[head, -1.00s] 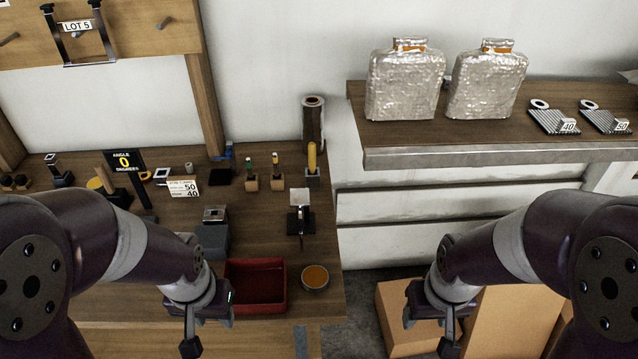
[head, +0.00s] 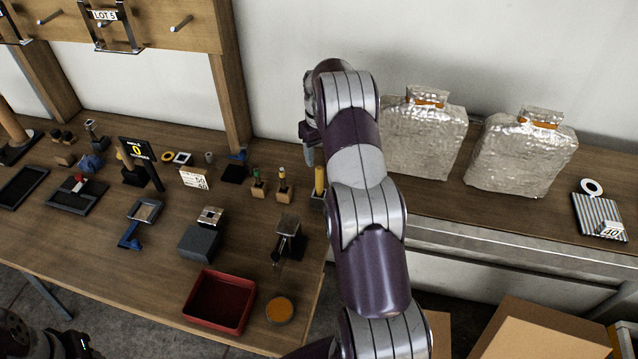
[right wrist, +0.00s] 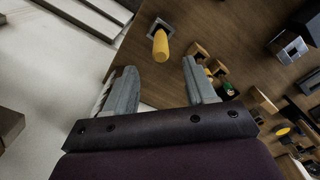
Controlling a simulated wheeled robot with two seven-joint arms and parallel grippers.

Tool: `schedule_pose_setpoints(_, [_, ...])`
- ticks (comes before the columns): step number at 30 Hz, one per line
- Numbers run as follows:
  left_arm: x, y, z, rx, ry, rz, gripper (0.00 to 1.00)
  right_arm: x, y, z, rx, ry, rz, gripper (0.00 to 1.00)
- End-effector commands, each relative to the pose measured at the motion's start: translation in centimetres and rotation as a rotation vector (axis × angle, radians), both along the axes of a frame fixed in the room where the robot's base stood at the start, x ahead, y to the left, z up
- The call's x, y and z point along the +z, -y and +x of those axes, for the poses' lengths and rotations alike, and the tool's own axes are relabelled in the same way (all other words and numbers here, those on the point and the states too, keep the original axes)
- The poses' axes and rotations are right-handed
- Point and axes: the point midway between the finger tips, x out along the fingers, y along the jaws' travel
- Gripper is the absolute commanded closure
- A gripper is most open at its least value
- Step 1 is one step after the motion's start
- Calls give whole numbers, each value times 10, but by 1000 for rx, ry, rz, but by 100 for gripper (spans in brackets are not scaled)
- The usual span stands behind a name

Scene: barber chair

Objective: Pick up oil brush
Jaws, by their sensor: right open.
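A yellow-handled tool (head: 319,178) stands upright in a dark holder at the table's right end, partly hidden by my right arm. Two smaller tools, one green-topped (head: 257,186) and one yellow-topped (head: 283,185), stand in wooden blocks to its left. I cannot tell from looks which is the oil brush. My right gripper (right wrist: 160,88) is open and empty. In the right wrist view the yellow handle (right wrist: 160,46) lies ahead of the gap between its fingers, apart from them; the small tools are beyond the right finger. My left gripper's fingers are out of frame.
A red tray (head: 218,302), a round orange-topped tin (head: 279,310) and a dark metal stand (head: 288,240) are near the front right of the table. Silver wrapped containers (head: 522,150) stand on the shelf at right. Cardboard boxes (head: 545,335) are below it.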

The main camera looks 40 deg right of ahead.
Motion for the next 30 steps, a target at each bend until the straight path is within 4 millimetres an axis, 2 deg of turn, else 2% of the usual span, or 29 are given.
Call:
schedule_pose_setpoints(1, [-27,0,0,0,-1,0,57,-28,-1,0,0,-1,1,45])
schedule_pose_setpoints(3, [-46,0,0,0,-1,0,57,-45,-1,0,0,-1,0,45])
schedule_pose_setpoints(5, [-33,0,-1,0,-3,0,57,-45,-1,-1,0,-4,2,45])
schedule_pose_setpoints(12, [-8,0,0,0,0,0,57,-82,-5,-5,0,-5,3,45])
schedule_pose_setpoints(17, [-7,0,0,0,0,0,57,-105,-4,-4,0,0,0,45])
schedule_pose_setpoints(23, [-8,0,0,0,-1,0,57,-108,-4,-4,0,1,0,45])
schedule_pose_setpoints(28, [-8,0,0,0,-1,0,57,-108,-4,-4,0,1,0,97])
schedule_pose_setpoints(30, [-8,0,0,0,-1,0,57,-107,-4,-4,0,1,0,100])
